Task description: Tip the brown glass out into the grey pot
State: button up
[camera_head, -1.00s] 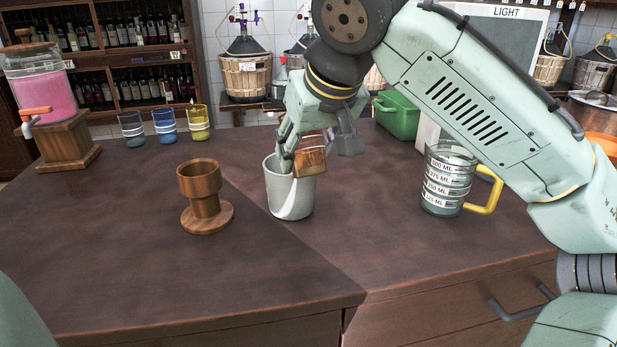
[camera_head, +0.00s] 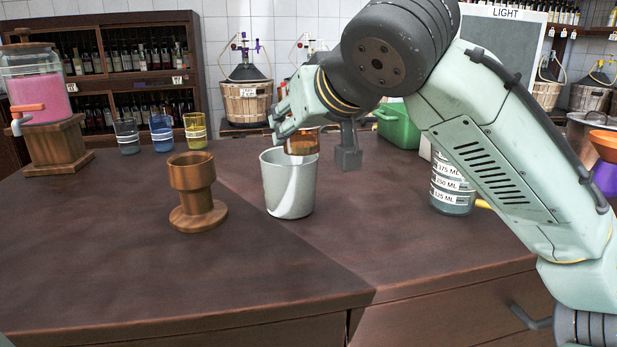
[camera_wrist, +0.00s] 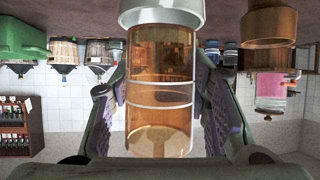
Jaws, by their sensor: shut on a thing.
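The brown glass (camera_head: 303,144) is amber and see-through, with two pale bands in the wrist view (camera_wrist: 160,125). My gripper (camera_head: 288,133) is shut on it, with one finger on each side in the wrist view (camera_wrist: 160,95). The grey pot (camera_head: 290,190) stands upright on the counter. The glass is at the pot's rim, toward its back right, and part of the glass is hidden by my fingers. In the wrist view the pot (camera_wrist: 160,15) shows beyond the far end of the glass. I cannot tell the exact tilt or any contents.
A wooden goblet-shaped stand (camera_head: 193,190) is left of the pot. Several coloured glasses (camera_head: 162,134) and a pink dispenser (camera_head: 42,90) stand at the back left. A measuring jug (camera_head: 452,190) and green container (camera_head: 400,124) are at right. The front counter is clear.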

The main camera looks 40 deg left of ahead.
jog(key=shift+a+r, duration=0.1)
dwell(0.3)
jog(key=shift+a+f+t+y+b, duration=0.15)
jog(key=shift+f+t+y+b, duration=0.25)
jog(key=shift+b, duration=0.45)
jog(key=shift+w+r, duration=0.15)
jog(key=shift+r, duration=0.15)
jog(key=shift+s+d+r+p, duration=0.35)
jog(key=shift+s+d+r, duration=0.15)
jog(key=shift+s, duration=0.2)
jog(key=shift+s+d+r+p, duration=0.4)
jog(key=shift+s+r, duration=0.05)
jog(key=shift+s, duration=0.3)
jog(key=shift+s+d+r+p, duration=0.35)
jog(key=shift+s+d+r, duration=0.15)
jog(key=shift+s, duration=0.2)
